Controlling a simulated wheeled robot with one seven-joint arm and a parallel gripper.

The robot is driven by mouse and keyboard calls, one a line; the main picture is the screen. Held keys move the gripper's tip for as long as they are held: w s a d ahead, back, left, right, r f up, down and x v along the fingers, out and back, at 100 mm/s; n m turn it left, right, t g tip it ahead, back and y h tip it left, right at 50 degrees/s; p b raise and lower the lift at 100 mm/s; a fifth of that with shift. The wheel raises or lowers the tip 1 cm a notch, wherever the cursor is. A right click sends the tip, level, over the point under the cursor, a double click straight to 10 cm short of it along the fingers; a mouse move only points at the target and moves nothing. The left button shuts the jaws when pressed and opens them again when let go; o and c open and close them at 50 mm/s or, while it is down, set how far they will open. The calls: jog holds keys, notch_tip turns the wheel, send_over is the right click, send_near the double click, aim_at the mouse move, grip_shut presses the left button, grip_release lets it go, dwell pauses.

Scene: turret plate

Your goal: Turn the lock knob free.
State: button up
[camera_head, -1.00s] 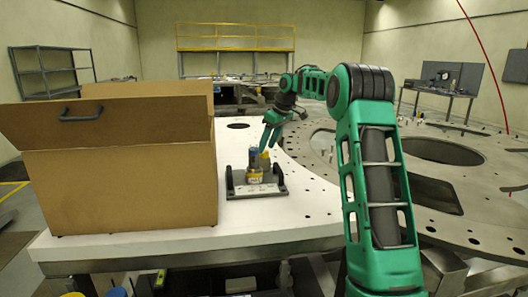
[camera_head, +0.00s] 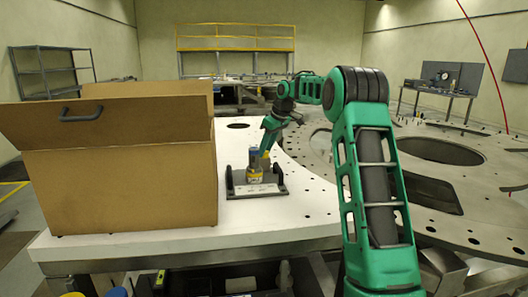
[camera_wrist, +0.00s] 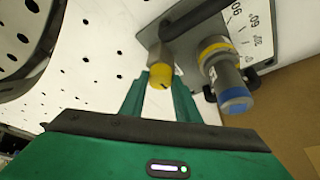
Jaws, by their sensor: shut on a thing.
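The lock knob, a yellow cap (camera_wrist: 161,77) on a brass-coloured stem, shows in the wrist view between my gripper's two green fingers. My gripper (camera_wrist: 160,92) is shut on it; the fingers hide its sides. Beside it, a grey cylinder with a yellow band and blue end (camera_wrist: 231,82) stands apart from the fingers. Both belong to a fixture on a dark base (camera_head: 231,184), which carries a white plate with a printed number scale (camera_wrist: 250,25). In the head view, my gripper (camera_head: 265,151) reaches down to the fixture from the upper right.
An open cardboard box (camera_head: 120,185) stands left of the fixture on the white table (camera_head: 180,243). A large perforated metal plate (camera_head: 470,215) spreads out to the right.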

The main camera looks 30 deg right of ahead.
jog(key=shift+d+n, duration=0.15)
jog(key=shift+n, duration=0.15)
jog(key=n, duration=0.1)
jog(key=n+y, duration=0.1)
jog(key=n, duration=0.1)
jog(key=shift+w+d+g, duration=0.15)
jog(key=shift+g, duration=0.15)
jog(key=n+g+y, duration=0.1)
jog(key=n, duration=0.2)
jog(key=shift+w+n, duration=0.15)
jog(key=shift+n, duration=0.15)
jog(key=n+g, duration=0.1)
jog(key=n, duration=0.1)
jog(key=n+g, duration=0.1)
jog(key=n, duration=0.1)
jog(key=shift+w+r+n+y, duration=0.1)
jog(key=shift+w+n+y, duration=0.1)
jog(key=shift+n+y, duration=0.1)
jog(key=shift+w+r+n, duration=0.15)
jog(key=shift+n, duration=0.45)
jog(key=shift+w+r, duration=0.1)
jog(key=o, duration=1)
jog(key=shift+g, duration=0.3)
jog(key=shift+o, duration=0.2)
